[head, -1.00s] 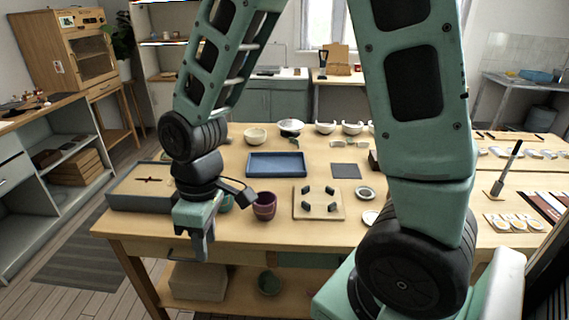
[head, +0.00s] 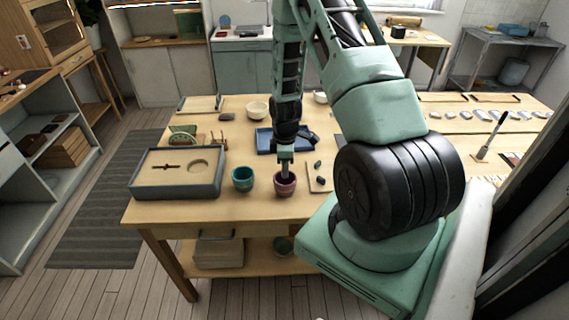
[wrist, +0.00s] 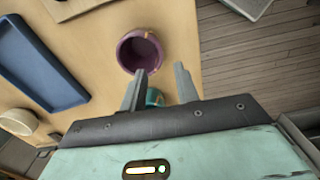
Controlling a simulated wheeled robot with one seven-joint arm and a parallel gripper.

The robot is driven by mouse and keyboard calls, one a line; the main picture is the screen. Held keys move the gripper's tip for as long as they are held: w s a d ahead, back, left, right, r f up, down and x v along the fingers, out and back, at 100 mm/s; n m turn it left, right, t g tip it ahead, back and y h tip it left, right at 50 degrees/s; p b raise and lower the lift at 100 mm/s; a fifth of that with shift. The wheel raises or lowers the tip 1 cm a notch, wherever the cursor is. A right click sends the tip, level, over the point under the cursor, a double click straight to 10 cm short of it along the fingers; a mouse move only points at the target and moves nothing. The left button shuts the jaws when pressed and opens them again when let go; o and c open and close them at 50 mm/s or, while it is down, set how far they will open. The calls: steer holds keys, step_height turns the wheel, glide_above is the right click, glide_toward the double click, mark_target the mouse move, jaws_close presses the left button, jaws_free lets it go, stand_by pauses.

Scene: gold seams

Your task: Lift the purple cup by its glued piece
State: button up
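The purple cup (head: 285,187) stands upright on the table, right of the teal cup (head: 243,184). In the wrist view the purple cup (wrist: 124,55) shows its open mouth, with gold marks on the right side of its rim. Which part is the glued piece I cannot tell for certain. My gripper (head: 285,168) points down over the purple cup in the head view. In the wrist view my gripper (wrist: 160,70) is open, its left fingertip overlapping the cup's lower rim. I cannot tell whether it touches. The teal cup (wrist: 153,97) shows partly between the fingers.
A grey box with a wooden top (head: 148,190) stands left of the cups. A blue tray (head: 264,140) lies behind, partly hidden by my arm. A wooden board (head: 314,184) with small pegs is close on the right. The table's front edge is just before the cups.

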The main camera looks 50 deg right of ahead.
steer(key=shift+f+b, duration=2.8)
steer(key=shift+f, duration=1.2)
jaws_close()
